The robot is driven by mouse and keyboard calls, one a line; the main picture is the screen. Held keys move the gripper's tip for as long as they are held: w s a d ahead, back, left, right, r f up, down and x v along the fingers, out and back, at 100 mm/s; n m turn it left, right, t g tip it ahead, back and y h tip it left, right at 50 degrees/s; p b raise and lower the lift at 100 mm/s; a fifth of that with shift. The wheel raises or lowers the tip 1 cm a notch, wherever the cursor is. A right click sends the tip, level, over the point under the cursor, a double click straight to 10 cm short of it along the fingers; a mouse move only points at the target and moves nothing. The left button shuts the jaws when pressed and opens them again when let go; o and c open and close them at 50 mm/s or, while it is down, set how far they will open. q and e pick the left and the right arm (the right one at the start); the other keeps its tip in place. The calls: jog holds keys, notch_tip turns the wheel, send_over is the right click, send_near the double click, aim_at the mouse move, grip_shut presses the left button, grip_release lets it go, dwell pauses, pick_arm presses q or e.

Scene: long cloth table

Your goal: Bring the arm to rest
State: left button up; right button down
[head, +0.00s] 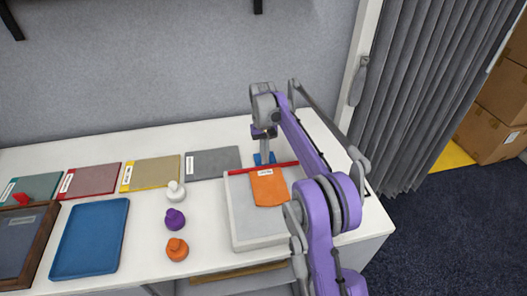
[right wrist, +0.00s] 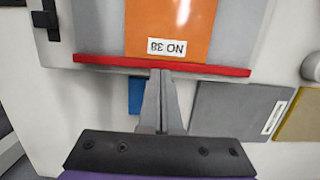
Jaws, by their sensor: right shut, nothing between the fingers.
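My right arm comes in from the lower right in the head view and bends over the white tray (head: 240,215). My right gripper (head: 265,152) points down at the tray's far side, near the red bar (head: 240,170) along that edge. In the right wrist view its two grey fingers (right wrist: 161,75) are together with nothing between them, and their tips appear at the red bar (right wrist: 205,67). I cannot tell whether they touch it. An orange cloth-like piece (head: 268,188) with a white label lies over the tray. My left gripper is not in view.
A small blue object (head: 258,159) is behind the tray. Grey (head: 213,162), tan (head: 155,173), red (head: 92,180) and green mats line the back. White (head: 176,192), purple (head: 174,219) and orange (head: 177,250) knobbed pieces stand beside a blue tray (head: 90,238).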

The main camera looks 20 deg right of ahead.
jog(key=shift+w+d, duration=0.15)
jog(key=shift+w, duration=0.5)
jog(key=shift+w+d, duration=0.15)
jog(key=shift+w, duration=0.5)
jog(key=shift+s, duration=0.1)
jog(key=shift+n+t, duration=0.4)
jog(key=shift+t, duration=0.5)
jog(key=s+a+r, duration=0.1)
jog(key=s+r, duration=0.1)
jog(key=s+a+r, duration=0.1)
jog(key=s+a, duration=0.1)
jog(key=s+a+r, duration=0.1)
jog(key=s+r, duration=0.1)
jog(key=shift+s+a+r, duration=0.1)
jog(key=shift+a+r, duration=0.1)
jog(key=shift+r, duration=0.15)
jog(key=s+a+n+t, duration=0.1)
jog(key=s+a+t, duration=0.35)
jog(key=s, duration=1.25)
jog(key=s+a+f+n, duration=0.1)
jog(key=s+a+f, duration=0.2)
jog(key=s+f, duration=0.4)
jog(key=s+t, duration=0.1)
jog(key=s, duration=0.3)
jog(key=shift+s+a+f, duration=0.15)
jog(key=shift+f, duration=0.1)
